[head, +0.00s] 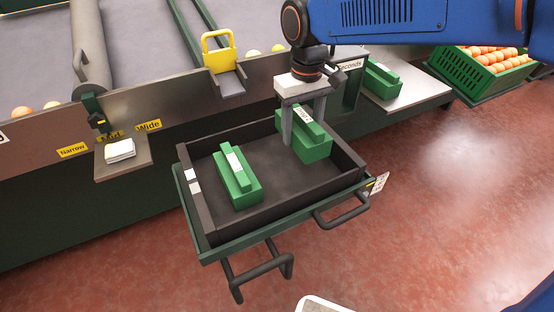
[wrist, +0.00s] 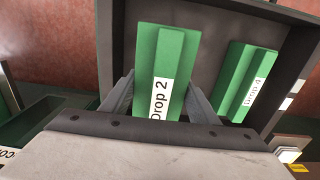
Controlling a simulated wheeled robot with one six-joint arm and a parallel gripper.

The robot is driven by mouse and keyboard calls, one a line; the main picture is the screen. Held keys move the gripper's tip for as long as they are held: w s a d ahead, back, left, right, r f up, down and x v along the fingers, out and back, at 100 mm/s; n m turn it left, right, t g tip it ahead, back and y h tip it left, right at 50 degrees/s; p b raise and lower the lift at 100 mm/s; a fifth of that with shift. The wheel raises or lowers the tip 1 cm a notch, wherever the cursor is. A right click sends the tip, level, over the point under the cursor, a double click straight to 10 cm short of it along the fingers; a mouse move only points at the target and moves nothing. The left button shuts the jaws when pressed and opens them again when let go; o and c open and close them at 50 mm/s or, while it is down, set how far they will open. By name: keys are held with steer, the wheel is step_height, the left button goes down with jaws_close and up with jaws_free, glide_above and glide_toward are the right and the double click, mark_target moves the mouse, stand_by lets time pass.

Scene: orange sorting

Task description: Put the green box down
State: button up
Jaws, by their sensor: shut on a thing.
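My gripper (head: 303,122) points down and is shut on a green box (head: 315,151) with a raised handle block on top. In the wrist view this green box (wrist: 168,52) sits between the two fingers, and its white label reads "Drop 2". The box is within the right part of a dark tray (head: 267,219); I cannot tell whether it touches the floor of the tray. A second green box (head: 238,187) stands in the left part of the tray; its label reads "Drop 4" in the wrist view (wrist: 240,80).
The middle of the tray between the boxes is bare. Another green box (head: 381,82) stands on a grey shelf (head: 412,93) to the right. A green crate of oranges (head: 477,78) is at the far right. A yellow-handled gate (head: 219,52) is behind the tray.

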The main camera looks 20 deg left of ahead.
mark_target(300, 115)
steer(key=f, duration=0.3)
steer(key=shift+s+a, duration=0.2)
steer(key=shift+a, duration=0.2)
steer(key=shift+f, duration=2.3)
steer(key=shift+f, duration=0.1)
steer(key=o, duration=1.2)
steer(key=shift+o, duration=0.2)
step_height(300, 115, up, 12)
steer(key=shift+r, duration=0.1)
